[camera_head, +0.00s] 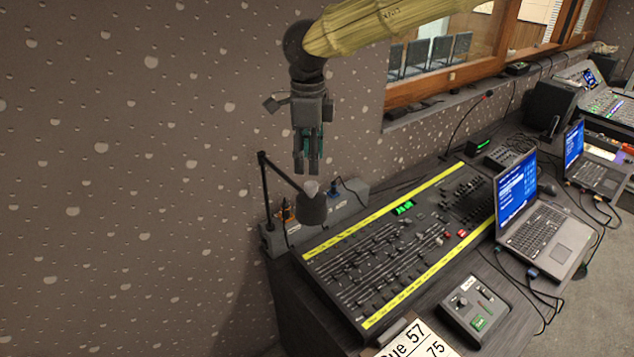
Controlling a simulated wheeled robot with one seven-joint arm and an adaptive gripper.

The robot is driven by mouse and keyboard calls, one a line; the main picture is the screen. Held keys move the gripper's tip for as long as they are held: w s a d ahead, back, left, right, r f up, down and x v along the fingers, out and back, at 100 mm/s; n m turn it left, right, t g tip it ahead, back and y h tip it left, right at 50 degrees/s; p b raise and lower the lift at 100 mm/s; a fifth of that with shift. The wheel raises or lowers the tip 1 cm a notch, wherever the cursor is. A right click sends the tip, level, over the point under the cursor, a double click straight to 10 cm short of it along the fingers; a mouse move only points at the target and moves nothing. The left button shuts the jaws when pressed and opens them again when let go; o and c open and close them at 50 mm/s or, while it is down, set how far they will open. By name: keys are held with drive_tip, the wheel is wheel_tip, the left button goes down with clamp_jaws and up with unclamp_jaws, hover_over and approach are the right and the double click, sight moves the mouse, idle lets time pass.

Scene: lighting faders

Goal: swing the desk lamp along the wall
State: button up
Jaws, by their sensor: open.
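The dark desk lamp (313,207) stands at the desk's back left corner, against the speckled wall. Its thin upright post (265,190) rises at the left, and an arm slopes down right to the lamp's shade. My gripper (307,170) points down just above the shade, its fingers open with nothing seen between them. In this view the fingertips end a little above the top of the shade; I cannot tell how far apart they are in depth, and no contact shows.
A fader console (385,255) with yellow strips fills the desk right of the lamp. A grey box with plugs (345,195) lies behind the lamp. A laptop (535,220), a small control box (474,307) and a cue card (410,343) lie to the right and front. The wall left is bare.

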sight(311, 183)
drive_tip(key=shift+s+d+f+p, duration=0.1)
drive_tip(key=shift+f+p, duration=0.45)
drive_tip(key=shift+f, duration=1.4)
drive_tip(key=shift+s+d+f+p, duration=0.1)
drive_tip(key=shift+f+p, duration=0.45)
drive_tip(key=shift+f, duration=1.4)
drive_tip(key=shift+w, duration=0.1)
clamp_jaws()
